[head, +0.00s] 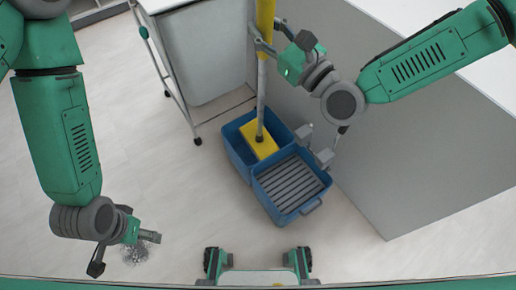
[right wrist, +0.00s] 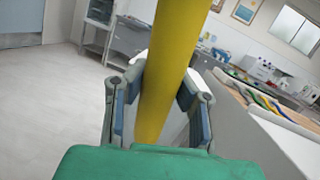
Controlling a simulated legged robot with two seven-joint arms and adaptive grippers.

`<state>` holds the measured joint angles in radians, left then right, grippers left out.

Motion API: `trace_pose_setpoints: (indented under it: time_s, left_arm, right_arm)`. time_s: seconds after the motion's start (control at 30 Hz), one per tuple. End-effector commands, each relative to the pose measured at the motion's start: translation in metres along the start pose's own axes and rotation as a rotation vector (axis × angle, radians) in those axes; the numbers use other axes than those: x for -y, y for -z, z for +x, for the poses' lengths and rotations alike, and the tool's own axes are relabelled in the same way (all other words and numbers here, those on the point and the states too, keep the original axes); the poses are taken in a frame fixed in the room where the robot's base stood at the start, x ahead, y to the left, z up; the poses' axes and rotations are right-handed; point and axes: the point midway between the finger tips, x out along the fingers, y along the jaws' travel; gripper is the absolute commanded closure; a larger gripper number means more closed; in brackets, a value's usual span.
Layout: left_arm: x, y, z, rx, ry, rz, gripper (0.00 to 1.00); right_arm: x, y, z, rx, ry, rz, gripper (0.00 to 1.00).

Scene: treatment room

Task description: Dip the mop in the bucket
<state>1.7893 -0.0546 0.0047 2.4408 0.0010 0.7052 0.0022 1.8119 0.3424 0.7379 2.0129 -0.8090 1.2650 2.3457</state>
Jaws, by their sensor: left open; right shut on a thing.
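The mop has a yellow upper handle (head: 265,15), a grey lower pole and a flat yellow head (head: 258,142). My right gripper (head: 262,43) is shut around the yellow handle. In the right wrist view the handle (right wrist: 168,70) runs between the padded fingers. The blue bucket (head: 286,222) stands on the floor with two compartments. The mop head appears within the rear compartment's walls; its exact depth cannot be told. The front compartment holds a grey slatted wringer (head: 290,184). My left gripper (head: 155,237) is open and empty, low at the left, away from the bucket.
A dark speckled patch (head: 134,254) lies on the floor by my left gripper. A wheeled cart (head: 200,50) stands behind the bucket to the left. A grey counter side (head: 400,160) rises close on the right. The floor left of the bucket is clear.

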Motion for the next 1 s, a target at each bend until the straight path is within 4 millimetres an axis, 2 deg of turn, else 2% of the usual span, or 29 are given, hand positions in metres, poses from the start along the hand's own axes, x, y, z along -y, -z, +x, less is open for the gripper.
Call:
trace_pose_setpoints:
  time_s: [0.03,1.0]
  left_arm:
    - [0.000,0.000,-0.005,0.000,0.000,0.000,0.34]
    - [0.000,0.003,-0.052,0.000,0.000,0.000,0.34]
  right_arm:
    - [0.002,-0.008,0.002,0.006,0.001,-0.002,1.00]
    - [0.015,-0.079,0.019,0.006,0.000,-0.002,1.00]
